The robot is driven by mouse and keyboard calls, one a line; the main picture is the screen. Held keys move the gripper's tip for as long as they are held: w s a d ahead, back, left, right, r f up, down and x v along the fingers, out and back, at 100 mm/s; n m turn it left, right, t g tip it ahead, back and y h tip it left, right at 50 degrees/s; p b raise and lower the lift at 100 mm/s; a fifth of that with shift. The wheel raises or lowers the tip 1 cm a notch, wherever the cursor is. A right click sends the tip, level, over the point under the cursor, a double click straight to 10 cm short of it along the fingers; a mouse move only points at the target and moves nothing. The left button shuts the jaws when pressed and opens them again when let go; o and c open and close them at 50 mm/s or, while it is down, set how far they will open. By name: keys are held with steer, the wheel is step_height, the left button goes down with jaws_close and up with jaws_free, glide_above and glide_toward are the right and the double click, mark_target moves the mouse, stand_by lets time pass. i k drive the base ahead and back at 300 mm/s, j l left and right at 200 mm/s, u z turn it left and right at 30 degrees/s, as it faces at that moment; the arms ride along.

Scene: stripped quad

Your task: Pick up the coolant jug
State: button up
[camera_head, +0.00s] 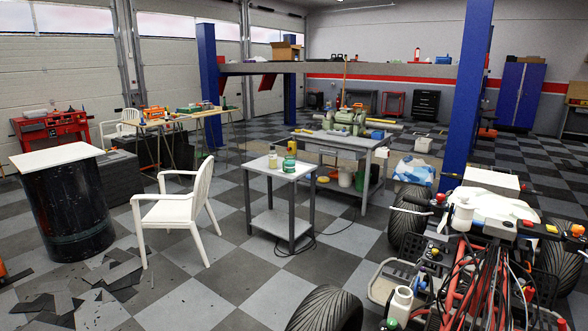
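A white jug or bottle (400,304) stands upright at the bottom of the view, on the dark rack at the left side of the stripped quad (490,225); it may be the coolant jug, but I cannot read a label. I cannot tell which of these is the coolant jug. My gripper is not in view.
A white plastic chair (178,208) stands left of the small table, near a dark drum (67,205) with a white top. Broken tiles (75,285) litter the lower left. A workbench (330,145) and blue post (467,90) stand behind. Checkered floor (235,285) is free in front.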

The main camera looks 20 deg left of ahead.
mark_target(288, 164)
steer(key=i+j+z, duration=0.2)
steer(key=j, duration=0.55)
steer(key=k+j+z, duration=0.1)
steer(key=j+z, duration=0.15)
steer(key=j, duration=0.5)
steer(key=j+z, duration=0.2)
steer(key=j, duration=0.55)
steer(key=k+j+z, duration=0.25)
steer(key=j, duration=0.5)
steer(key=i+u, duration=0.1)
steer(key=u, duration=1.3)
steer(key=i+j+u, duration=0.15)
steer(key=u, duration=0.2)
steer(key=i+u, duration=0.2)
steer(key=u, duration=0.15)
steer(key=i+j+u, duration=0.1)
steer(key=u, duration=0.25)
steer(key=i+l+z, duration=0.2)
steer(key=i+z, duration=0.65)
steer(key=i, duration=0.2)
steer(key=i+j+z, duration=0.2)
steer(key=i+z, duration=0.25)
steer(key=i+j+z, duration=0.45)
steer(key=i+l, duration=0.05)
steer(key=i, duration=0.05)
